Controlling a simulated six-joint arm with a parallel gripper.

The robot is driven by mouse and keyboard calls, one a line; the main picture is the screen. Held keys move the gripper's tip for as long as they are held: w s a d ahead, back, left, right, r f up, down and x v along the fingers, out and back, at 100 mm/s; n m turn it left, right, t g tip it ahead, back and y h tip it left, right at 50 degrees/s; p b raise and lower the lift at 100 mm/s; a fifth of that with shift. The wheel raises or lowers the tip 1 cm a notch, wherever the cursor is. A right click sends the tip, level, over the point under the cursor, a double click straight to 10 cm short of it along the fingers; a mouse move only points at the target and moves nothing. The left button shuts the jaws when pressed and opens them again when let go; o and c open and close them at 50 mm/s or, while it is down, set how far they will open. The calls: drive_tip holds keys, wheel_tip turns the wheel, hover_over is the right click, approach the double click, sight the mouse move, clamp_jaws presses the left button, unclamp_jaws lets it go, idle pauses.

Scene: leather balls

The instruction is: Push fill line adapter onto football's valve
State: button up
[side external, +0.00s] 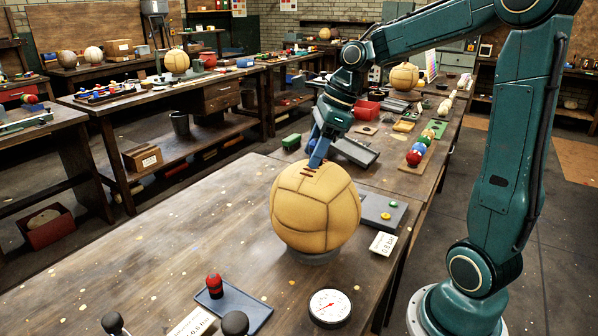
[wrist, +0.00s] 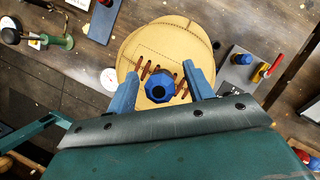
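The tan leather football (side external: 315,210) rests on a low grey stand (side external: 313,257) at the front of the bench, dark laces on top. It also shows in the wrist view (wrist: 137,47). In the wrist view a blue faceted adapter (wrist: 160,91) with a dark central hole sits over the laces, between the fingers of my gripper (wrist: 161,72). Gaps show on both sides of it, so the fingers are open around it. In the side view my gripper (side external: 317,163) points down at the top of the ball; the adapter cannot be made out there. The valve is hidden.
A round gauge (side external: 330,307) and a blue tray (side external: 245,309) with a red fitting (side external: 214,285) lie in front. The bench left of the ball is clear.

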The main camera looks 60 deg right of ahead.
drive_tip(key=shift+r, duration=0.15)
drive_tip(key=v, duration=1.3)
drive_tip(key=shift+d+r, duration=0.15)
drive_tip(key=shift+r, duration=0.05)
idle(0.4)
drive_tip(key=shift+s, duration=0.1)
drive_tip(key=s+a+f+n+t, duration=0.1)
drive_tip(key=s+a+f+n, duration=0.1)
drive_tip(key=a+n, duration=0.45)
drive_tip(key=s+a+f+n, duration=0.1)
drive_tip(key=s+a+n, duration=0.1)
drive_tip(key=a+n, duration=0.5)
drive_tip(key=s+f+n+t+h, duration=0.1)
drive_tip(key=s+f+n+h, duration=0.1)
drive_tip(key=s+f+n, duration=0.6)
drive_tip(key=shift+s+d+f+n+h, duration=0.15)
drive_tip(key=shift+s+d+n+h, duration=0.25)
drive_tip(key=shift+n, duration=3.05)
